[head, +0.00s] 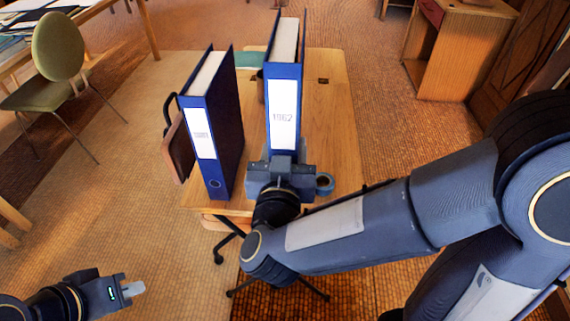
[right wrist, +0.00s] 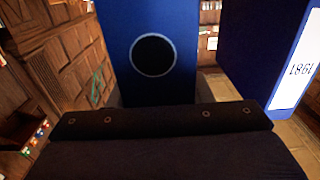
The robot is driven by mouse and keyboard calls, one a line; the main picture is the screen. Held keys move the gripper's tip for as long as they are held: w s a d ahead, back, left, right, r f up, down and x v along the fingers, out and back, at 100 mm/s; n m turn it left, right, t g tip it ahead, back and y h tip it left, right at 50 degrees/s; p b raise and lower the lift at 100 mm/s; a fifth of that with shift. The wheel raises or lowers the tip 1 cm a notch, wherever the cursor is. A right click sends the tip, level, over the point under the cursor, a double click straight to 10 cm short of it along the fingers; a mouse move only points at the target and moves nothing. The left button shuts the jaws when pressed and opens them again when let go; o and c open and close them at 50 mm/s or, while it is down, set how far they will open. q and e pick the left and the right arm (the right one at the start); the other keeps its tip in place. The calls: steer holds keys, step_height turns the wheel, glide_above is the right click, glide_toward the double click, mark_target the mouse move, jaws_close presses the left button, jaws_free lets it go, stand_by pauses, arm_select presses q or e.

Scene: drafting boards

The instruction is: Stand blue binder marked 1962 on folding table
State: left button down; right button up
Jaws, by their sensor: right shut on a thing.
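The blue binder marked 1962 (head: 283,113) is upright over the folding table (head: 338,125), its spine towards me. My right gripper (head: 284,163) is shut on the lower part of its spine and hides its foot, so I cannot tell whether it touches the tabletop. In the right wrist view its blue spine (right wrist: 118,40) with a round finger hole is close in front of the gripper. My left gripper (head: 132,289) is low at the left, away from the table and empty; its finger gap is unclear.
Another blue binder (head: 229,140) stands on the table to the left, with a gap between them. A tape roll (head: 325,184) lies right of my gripper. A brown chair back (head: 176,147) adjoins the table's left edge. The tabletop's right side is clear.

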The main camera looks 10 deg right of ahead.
steer(key=w+f+b, duration=0.1)
steer(key=w+f, duration=0.1)
steer(key=f, duration=0.1)
steer(key=w+d+f+b, duration=0.1)
steer(key=w+f, duration=0.2)
steer(key=shift+w+d+f, duration=0.1)
steer(key=shift+w+d, duration=0.1)
steer(key=shift+w, duration=0.05)
steer(key=shift+f+b, duration=0.9)
steer(key=shift+f, duration=0.6)
steer(key=shift+f, duration=0.2)
steer(key=o, duration=1.4)
steer(key=shift+r, duration=0.25)
steer(key=v, duration=1.2)
steer(key=shift+f+p, duration=0.1)
steer(key=shift+p, duration=0.25)
